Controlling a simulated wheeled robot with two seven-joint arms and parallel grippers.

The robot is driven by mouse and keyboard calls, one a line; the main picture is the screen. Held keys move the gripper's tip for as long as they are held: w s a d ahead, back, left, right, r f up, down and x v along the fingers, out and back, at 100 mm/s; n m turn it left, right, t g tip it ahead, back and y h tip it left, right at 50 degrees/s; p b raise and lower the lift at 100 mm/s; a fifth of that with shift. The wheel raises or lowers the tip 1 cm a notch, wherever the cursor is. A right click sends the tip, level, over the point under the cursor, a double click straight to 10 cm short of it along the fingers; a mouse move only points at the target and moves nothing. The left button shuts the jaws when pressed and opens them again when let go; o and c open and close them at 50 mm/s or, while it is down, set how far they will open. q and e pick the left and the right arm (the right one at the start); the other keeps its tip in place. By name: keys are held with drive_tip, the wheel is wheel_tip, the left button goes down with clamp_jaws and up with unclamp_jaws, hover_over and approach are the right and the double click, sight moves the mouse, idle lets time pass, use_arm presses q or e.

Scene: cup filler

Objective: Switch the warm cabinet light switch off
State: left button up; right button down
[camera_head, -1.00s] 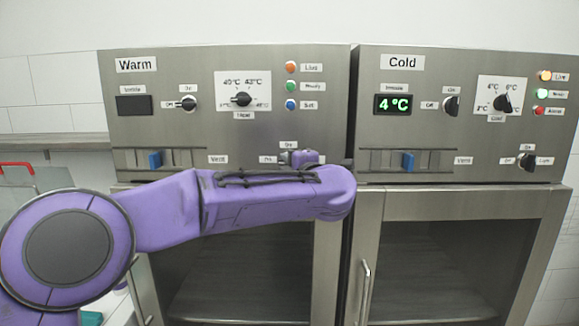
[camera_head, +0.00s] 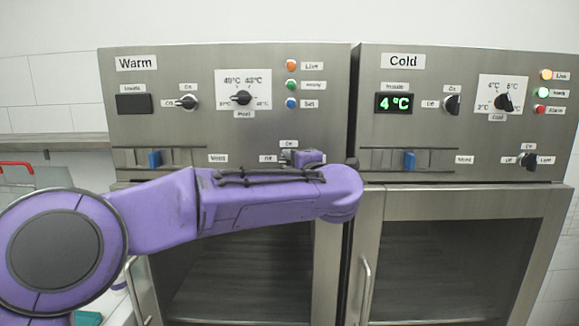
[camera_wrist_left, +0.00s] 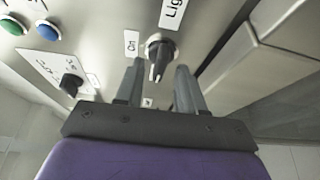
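The warm cabinet light switch, a dark knob (camera_wrist_left: 158,52), shows in the left wrist view beneath a "Light" label and beside an "On" label. Its grip points down in that view, but I cannot tell its setting for sure. My left gripper (camera_wrist_left: 158,84) is open, with one finger on each side of the knob; contact is not clear. In the head view my purple left arm reaches in from the left, and its wrist and gripper largely hide this switch. My right gripper is not in view.
The Warm cabinet panel (camera_head: 210,125) has two upper knobs, a blue vent slider (camera_head: 154,159) and several indicator lamps. To its right stands the Cold cabinet panel (camera_head: 425,140) with a lit 4 °C display (camera_head: 396,103). A vertical door handle (camera_head: 366,290) is below right of my arm.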

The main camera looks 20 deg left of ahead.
use_arm(q)
drive_tip(key=b+v, duration=0.3)
drive_tip(key=v, duration=0.6)
drive_tip(key=shift+d, duration=0.1)
